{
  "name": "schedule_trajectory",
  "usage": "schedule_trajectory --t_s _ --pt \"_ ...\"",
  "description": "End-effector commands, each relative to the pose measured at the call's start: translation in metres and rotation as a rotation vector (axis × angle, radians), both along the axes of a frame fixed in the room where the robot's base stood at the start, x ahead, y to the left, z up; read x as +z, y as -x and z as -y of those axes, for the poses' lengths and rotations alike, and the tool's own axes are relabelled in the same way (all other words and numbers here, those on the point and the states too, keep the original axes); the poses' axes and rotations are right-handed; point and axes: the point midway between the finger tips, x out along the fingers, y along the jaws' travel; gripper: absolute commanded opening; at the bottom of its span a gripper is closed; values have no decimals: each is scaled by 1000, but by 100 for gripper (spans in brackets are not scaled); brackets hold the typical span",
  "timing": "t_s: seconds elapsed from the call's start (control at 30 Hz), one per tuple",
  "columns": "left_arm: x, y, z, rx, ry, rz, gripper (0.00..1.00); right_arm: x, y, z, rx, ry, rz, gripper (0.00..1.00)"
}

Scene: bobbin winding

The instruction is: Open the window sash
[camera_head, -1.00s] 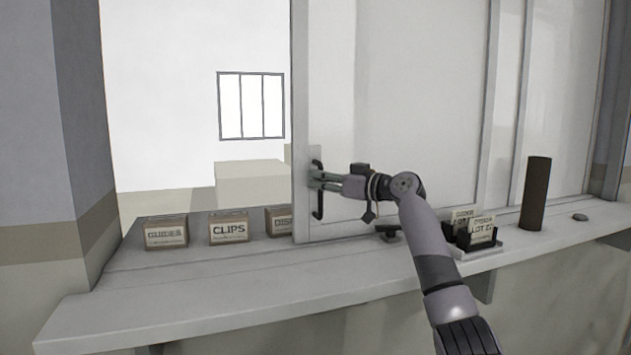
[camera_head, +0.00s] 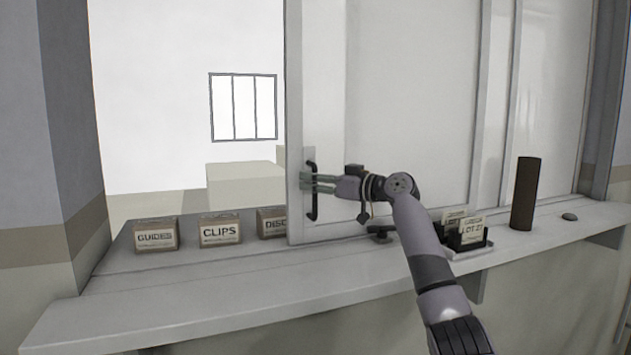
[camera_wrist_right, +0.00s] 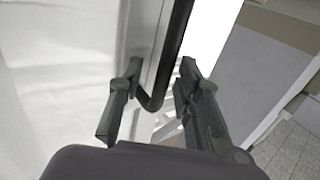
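The window sash (camera_head: 400,110) is a pale framed panel that covers the middle of the opening. The left part of the opening is clear. A dark vertical bar handle (camera_head: 312,190) sits on the sash's left stile, and it also shows in the right wrist view (camera_wrist_right: 168,60). My right gripper (camera_head: 318,182) is at this handle, with its fingers pointing left. In the right wrist view its two fingers (camera_wrist_right: 160,66) stand apart, one on each side of the bar, with visible gaps. Finger contact with the bar is not clear. My left gripper is out of view.
Boxes labelled GUIDES (camera_head: 156,236), CLIPS (camera_head: 220,231) and a partly hidden DISC one (camera_head: 271,223) stand on the sill (camera_head: 180,305) at left. A black card holder (camera_head: 466,238), a brown cylinder (camera_head: 525,195) and a dark pebble-like item (camera_head: 569,217) stand at right.

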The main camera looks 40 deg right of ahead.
Motion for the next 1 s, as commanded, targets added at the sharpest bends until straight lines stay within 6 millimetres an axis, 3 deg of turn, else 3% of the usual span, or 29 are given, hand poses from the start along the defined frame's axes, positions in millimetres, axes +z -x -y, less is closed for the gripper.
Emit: schedule_trajectory --t_s 0.27,0.7,1.0 --pt "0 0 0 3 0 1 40 -1 17 6 -1 2 0 32" --pt "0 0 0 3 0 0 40 -1 99 32 -1 2 -3 32" --pt "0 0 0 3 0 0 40 0 115 37 0 0 -1 32"
